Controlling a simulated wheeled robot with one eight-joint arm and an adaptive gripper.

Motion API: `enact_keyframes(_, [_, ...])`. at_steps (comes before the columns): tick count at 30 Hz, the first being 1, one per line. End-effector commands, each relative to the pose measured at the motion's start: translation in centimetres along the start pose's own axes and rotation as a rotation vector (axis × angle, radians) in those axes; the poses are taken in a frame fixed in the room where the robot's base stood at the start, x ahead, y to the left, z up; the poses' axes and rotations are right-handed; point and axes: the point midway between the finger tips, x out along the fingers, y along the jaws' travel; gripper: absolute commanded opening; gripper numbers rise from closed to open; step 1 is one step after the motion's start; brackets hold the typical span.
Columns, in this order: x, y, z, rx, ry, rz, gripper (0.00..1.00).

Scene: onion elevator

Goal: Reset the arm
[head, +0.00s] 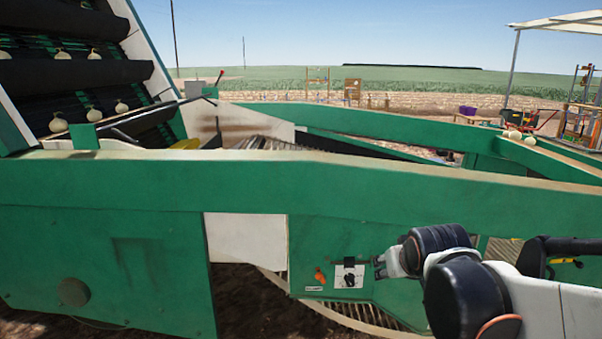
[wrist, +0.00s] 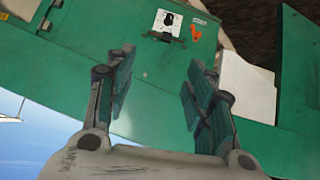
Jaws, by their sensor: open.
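My arm reaches in from the right in the head view. My gripper (head: 379,266) is at its end, in front of the green machine side panel (head: 385,290). It is just right of a white plate with a black knob (head: 349,276). In the wrist view my gripper (wrist: 161,58) is open, with two dark fingers spread apart and nothing between them. The white plate with its black knob (wrist: 168,19) lies beyond the fingertips there, apart from them. An orange switch or handle (head: 319,276) is beside the plate.
The long green elevator frame (head: 330,180) runs across the view close to my arm. Onions (head: 62,54) sit on the dark inclined belt (head: 40,75) at upper left. A few onions (head: 514,135) lie on the far right frame edge. Open sky and field lie beyond.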

Motion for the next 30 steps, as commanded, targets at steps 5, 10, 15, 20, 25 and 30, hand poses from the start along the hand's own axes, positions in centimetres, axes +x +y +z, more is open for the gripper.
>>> enact_keyframes(5, [-4.8,0.0,4.0,0.012,-0.048,-0.015,0.49])
enact_keyframes(10, [-8.6,-0.1,8.2,0.022,-0.092,-0.031,0.49])
enact_keyframes(15, [-11.4,-0.4,12.3,0.031,-0.133,-0.047,0.49])
enact_keyframes(20, [-12.8,-0.6,15.1,0.037,-0.159,-0.058,0.49])
enact_keyframes(25, [-13.3,-0.7,16.1,0.038,-0.171,-0.063,0.49])
enact_keyframes(30, [-13.4,-0.7,16.2,0.038,-0.171,-0.063,0.49])
